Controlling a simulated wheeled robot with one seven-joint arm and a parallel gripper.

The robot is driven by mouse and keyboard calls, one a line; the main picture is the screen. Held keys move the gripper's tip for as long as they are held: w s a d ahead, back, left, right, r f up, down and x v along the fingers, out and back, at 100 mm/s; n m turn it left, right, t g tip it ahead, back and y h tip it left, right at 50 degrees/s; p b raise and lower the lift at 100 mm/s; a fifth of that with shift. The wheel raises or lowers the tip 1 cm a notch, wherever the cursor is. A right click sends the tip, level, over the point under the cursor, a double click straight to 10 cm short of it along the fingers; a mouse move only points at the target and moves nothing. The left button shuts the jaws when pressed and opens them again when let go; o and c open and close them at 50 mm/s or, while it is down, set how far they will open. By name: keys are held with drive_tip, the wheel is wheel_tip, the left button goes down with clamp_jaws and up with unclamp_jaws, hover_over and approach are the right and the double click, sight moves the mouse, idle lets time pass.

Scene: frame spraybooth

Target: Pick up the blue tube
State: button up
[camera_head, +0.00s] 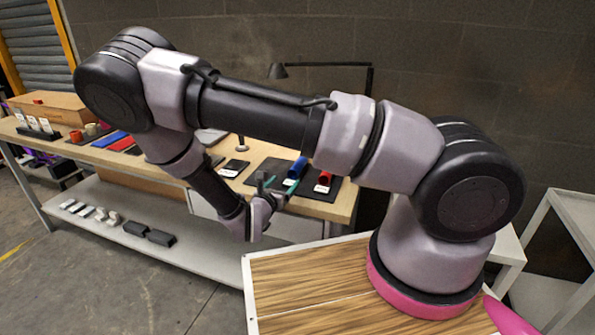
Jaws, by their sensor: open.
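A blue tube (297,168) lies on a dark mat (322,194) at the right end of the workbench, slanting in the picture. My gripper (275,187) is in front and to the left of the tube, with dark, partly teal fingers. It is open and appears empty. It looks close to the tube in the picture, but I cannot tell the gap in depth.
A red tube (323,181) lies on the same mat, right of the blue tube. A desk lamp (278,71) stands behind. Blue and red flat pieces (122,143) lie farther left on the workbench (62,148). A lower shelf (190,250) holds small blocks.

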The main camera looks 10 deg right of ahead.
sight(293, 173)
drive_tip(key=x, duration=1)
clamp_jaws()
